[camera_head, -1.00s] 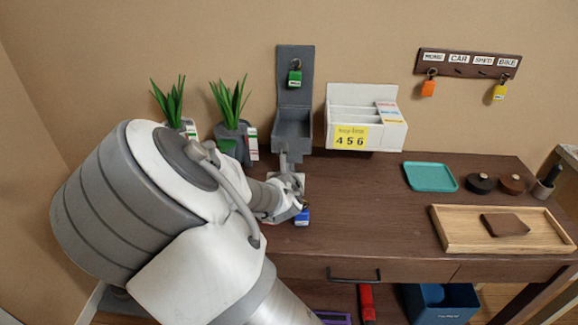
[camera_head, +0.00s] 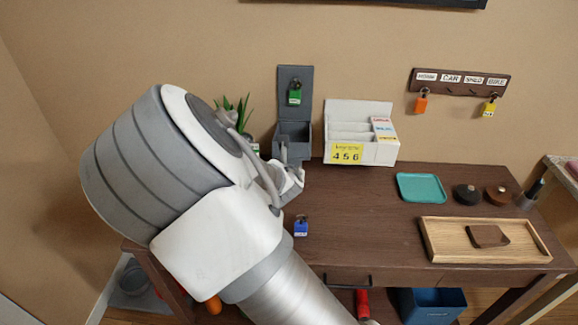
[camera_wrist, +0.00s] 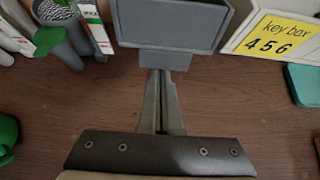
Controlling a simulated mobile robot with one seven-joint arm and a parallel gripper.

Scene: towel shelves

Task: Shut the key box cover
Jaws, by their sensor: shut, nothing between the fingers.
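The grey key box (camera_head: 291,133) stands at the back of the desk against the wall. It also shows at the top of the wrist view (camera_wrist: 172,22). Its grey cover (camera_head: 295,80) is up, flat along the wall above the box, with a green padlock (camera_head: 295,96) on its inner face. My gripper (camera_wrist: 160,72) is shut and empty, its fingertips at the lower front of the box. I cannot tell whether they touch it. In the head view my arm hides most of the gripper.
A white organiser (camera_head: 375,152) with a yellow "key box 456" note stands right of the box. Potted plants (camera_wrist: 62,12) stand left. A blue padlock (camera_head: 301,226) lies on the desk (camera_head: 350,215). A teal tray (camera_head: 421,188) and wooden tray (camera_head: 436,245) lie right.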

